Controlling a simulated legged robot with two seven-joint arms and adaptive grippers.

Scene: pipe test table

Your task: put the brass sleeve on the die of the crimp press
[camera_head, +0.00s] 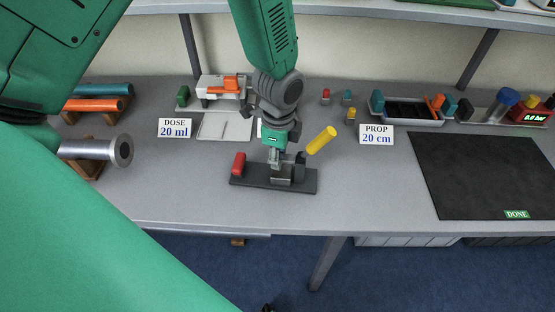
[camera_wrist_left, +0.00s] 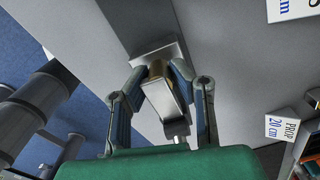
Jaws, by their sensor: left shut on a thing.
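The crimp press stands on a dark base plate (camera_head: 300,184) near the front middle of the table. It has a red block (camera_head: 239,163) at its left and a raised yellow lever (camera_head: 321,140) at its right. My left gripper (camera_head: 276,158) is right over the middle of the press. In the left wrist view its two fingers (camera_wrist_left: 161,84) close in on a brass-coloured piece (camera_wrist_left: 160,69), which I take for the brass sleeve. A grey metal block hides part of it. I cannot tell whether the sleeve touches the die. My right gripper is not in view.
A DOSE card (camera_head: 174,128) and a white device (camera_head: 222,88) stand behind left. A PROP card (camera_head: 376,135) and a tray (camera_head: 405,116) stand behind right. A black mat (camera_head: 485,175) lies at the right. The table front beside the press is clear.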

